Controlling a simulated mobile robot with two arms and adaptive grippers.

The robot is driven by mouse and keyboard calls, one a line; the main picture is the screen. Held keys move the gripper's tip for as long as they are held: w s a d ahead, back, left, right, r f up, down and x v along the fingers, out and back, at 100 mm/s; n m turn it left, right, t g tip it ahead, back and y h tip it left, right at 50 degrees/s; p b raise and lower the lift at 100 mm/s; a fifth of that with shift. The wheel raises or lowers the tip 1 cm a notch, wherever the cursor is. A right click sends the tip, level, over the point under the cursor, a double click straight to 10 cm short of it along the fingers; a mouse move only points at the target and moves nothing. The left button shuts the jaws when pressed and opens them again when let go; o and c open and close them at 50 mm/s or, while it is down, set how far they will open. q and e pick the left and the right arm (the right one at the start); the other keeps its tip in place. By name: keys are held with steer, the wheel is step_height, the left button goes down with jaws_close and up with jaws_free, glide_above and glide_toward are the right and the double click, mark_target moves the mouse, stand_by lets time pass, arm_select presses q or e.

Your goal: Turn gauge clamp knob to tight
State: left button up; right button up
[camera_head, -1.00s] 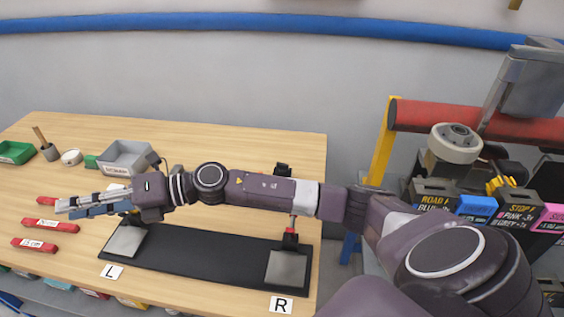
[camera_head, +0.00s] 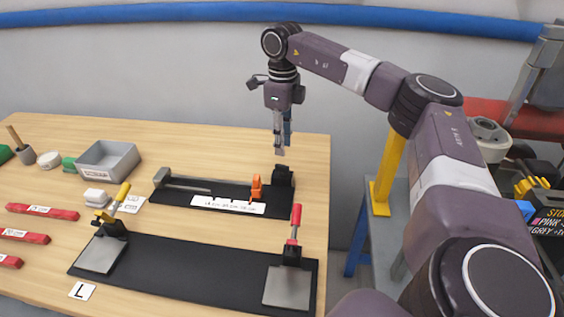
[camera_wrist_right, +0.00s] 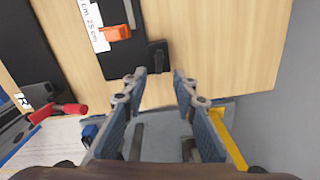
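The gauge (camera_head: 273,207) is a long black base on the table with a white scale strip (camera_head: 228,206). An orange clamp piece (camera_head: 256,187) stands upright near its right end; it also shows in the right wrist view (camera_wrist_right: 115,33). A black block (camera_head: 284,176) sits at the gauge's right end, also in the right wrist view (camera_wrist_right: 157,57). My right gripper (camera_head: 280,152) points down above this end, apart from the block and the orange piece. In the right wrist view its fingers (camera_wrist_right: 160,73) are spread with nothing between them. My left gripper is out of view.
In front lies a black board (camera_head: 195,270) with grey end plates, a yellow-handled clamp (camera_head: 121,195) and a red-handled clamp (camera_head: 295,222). Red bars (camera_head: 40,211) and a grey bin (camera_head: 107,160) are at left. A yellow post (camera_head: 388,170) stands right of the table.

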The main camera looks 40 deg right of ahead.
mark_target(282, 165)
step_height(282, 165, down, 7)
steer(key=shift+a+r+p, duration=0.1)
steer(key=shift+p, duration=0.35)
jaws_close()
